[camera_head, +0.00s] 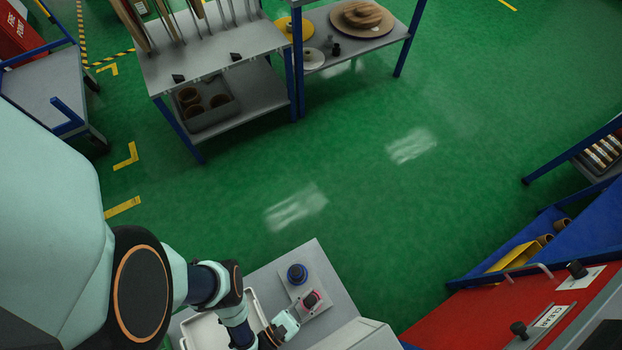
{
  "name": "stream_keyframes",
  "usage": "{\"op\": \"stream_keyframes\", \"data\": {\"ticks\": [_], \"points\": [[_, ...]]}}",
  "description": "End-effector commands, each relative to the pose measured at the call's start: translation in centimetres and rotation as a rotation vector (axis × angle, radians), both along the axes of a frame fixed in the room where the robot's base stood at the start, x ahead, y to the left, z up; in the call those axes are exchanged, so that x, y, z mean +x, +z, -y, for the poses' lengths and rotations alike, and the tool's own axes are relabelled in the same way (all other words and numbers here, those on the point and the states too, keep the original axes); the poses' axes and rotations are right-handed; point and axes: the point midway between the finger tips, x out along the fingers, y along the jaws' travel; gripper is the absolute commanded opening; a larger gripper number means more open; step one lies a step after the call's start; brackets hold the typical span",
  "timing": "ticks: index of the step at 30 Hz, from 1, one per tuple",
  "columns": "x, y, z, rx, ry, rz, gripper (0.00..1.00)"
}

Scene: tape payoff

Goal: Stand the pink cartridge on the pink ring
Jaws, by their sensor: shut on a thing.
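The pink cartridge (311,298) is at the bottom centre, small in the view, with a dark end showing. It is over the pale plate (296,290) on the grey worktop. My gripper (303,305) reaches in from the lower left and is shut on the pink cartridge. The pink ring cannot be made out apart from the cartridge. Whether the cartridge touches the plate or is held above it, I cannot tell. A blue round piece (297,273) stands on the same plate, just behind and left of the cartridge, apart from it.
A white tray (250,296) lies on the worktop (319,259) left of the plate, partly hidden by my arm. A pale block (350,337) stands at the front right. A red cabinet (470,318) is further right. Green floor lies open beyond the worktop.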

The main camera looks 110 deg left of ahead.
Motion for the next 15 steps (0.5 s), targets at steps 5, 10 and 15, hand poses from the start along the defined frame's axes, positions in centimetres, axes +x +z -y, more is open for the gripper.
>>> {"op": "stream_keyframes", "data": {"ticks": [5,10,15], "points": [[0.0,-3.4,0.0,-0.001,0.000,0.001,0.00],[0.0,-3.0,0.0,-0.001,0.000,0.001,0.00],[0.0,-3.2,0.0,-0.001,0.000,-0.001,0.39]]}}
